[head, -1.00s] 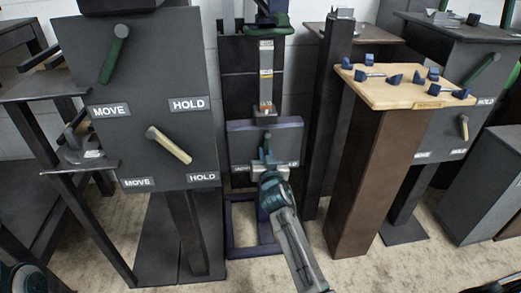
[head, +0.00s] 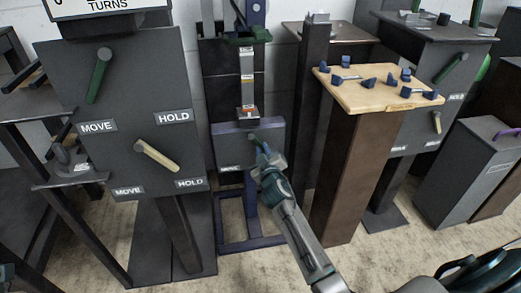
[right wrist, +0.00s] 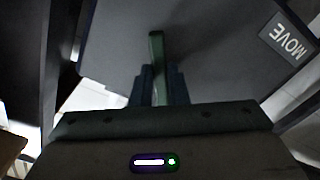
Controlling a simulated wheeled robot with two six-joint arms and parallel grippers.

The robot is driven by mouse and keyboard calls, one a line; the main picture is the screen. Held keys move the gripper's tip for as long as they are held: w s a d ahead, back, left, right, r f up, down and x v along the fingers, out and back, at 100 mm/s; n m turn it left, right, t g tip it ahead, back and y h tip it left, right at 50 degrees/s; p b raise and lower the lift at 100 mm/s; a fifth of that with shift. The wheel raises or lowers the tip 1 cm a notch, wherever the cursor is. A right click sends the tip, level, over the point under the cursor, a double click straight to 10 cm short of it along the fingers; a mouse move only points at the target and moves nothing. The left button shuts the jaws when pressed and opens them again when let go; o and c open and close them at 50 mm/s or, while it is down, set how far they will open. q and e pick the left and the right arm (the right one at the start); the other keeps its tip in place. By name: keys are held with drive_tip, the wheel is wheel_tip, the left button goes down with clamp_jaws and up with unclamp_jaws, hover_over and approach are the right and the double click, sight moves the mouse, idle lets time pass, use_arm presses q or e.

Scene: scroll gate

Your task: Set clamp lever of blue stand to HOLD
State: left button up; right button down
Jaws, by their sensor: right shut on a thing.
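The blue stand (head: 222,218) is in the middle of the head view, with a grey panel (head: 229,148) in a blue frame. Its green clamp lever (head: 257,143) slants down and right from its pivot; the right wrist view shows it too (right wrist: 157,48). My right gripper (head: 266,162) is shut on the lever's end, with fingers on both sides in the right wrist view (right wrist: 158,86). The MOVE label (head: 231,168) is at the panel's lower left and also in the right wrist view (right wrist: 288,40). My gripper covers the panel's lower right.
A larger grey panel (head: 140,85) with green and tan levers and MOVE and HOLD labels stands at left. A wooden-topped pedestal (head: 355,95) with several blue pieces stands close at right. Another lever panel (head: 440,90) is farther right. Floor in front is clear.

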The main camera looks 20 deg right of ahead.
drive_tip(key=shift+d+r, duration=0.1)
drive_tip(key=shift+n, duration=0.3)
drive_tip(key=c, duration=1.4)
unclamp_jaws()
drive_tip(key=p+v, duration=0.1)
drive_tip(key=v, duration=0.9)
drive_tip(key=shift+s+p, duration=0.3)
drive_tip(key=shift+s, duration=0.1)
